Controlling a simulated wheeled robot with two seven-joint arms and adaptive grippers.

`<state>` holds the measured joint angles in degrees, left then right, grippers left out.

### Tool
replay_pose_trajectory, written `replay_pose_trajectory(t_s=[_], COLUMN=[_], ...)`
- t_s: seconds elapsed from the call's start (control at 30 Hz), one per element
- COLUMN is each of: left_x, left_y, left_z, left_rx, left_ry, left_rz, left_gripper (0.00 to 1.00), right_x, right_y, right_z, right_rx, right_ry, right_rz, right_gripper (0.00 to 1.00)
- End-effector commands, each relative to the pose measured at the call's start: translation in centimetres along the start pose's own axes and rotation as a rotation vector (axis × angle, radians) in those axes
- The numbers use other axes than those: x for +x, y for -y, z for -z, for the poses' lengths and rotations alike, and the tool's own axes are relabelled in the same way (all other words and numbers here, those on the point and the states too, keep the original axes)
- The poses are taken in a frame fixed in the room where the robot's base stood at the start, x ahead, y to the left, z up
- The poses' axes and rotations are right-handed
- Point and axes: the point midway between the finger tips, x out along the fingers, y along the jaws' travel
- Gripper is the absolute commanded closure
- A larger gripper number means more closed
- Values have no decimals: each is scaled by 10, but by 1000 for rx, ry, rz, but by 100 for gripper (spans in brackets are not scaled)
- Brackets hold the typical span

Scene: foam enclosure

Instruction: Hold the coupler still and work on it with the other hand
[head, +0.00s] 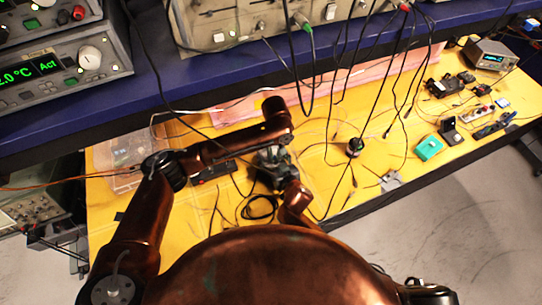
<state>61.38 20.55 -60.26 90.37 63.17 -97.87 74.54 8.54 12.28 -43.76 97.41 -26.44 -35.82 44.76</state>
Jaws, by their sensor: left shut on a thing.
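My left arm comes in from the left and bends over the yellow bench. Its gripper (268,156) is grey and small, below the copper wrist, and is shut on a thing. The held thing is mostly hidden among dark fingers; I take it to be the coupler, but its outline is not clear. A second copper wrist, my right one, shows just below. My right gripper (281,176) is close to the left one at the same spot; its fingers are too small and dark to tell open from shut.
The yellow bench (325,185) carries loose black cables (258,208) near the grippers. A clear box (120,150) stands at left. A teal box (428,148) and several small devices lie at right. Cables hang from the blue shelf (200,80) above.

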Motion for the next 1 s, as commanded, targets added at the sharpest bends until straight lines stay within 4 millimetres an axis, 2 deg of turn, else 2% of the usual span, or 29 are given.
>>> replay_pose_trajectory(t_s=[0.3, 0.6, 0.83, 0.87, 1.0], left_x=[0, 0, 0, 0, 0], left_y=[0, 0, 0, 0, 0], left_z=[0, 0, 0, 0, 0], left_rx=[33, 310, 327, 326, 325], left_ry=[0, 0, 0, 0, 0], left_rz=[1, 1, 1, 1, 0], left_gripper=[100, 100, 100, 88, 78], right_x=[0, 0, 0, 0, 0], right_y=[0, -1, -1, -1, -1], right_z=[-1, -1, -1, -1, -1], right_rx=[0, 1, 1, 1, 0], right_ry=[1, 1, 1, 1, 1], right_rz=[-1, -1, -1, -1, -1], right_gripper=[75, 75, 75, 75, 75])
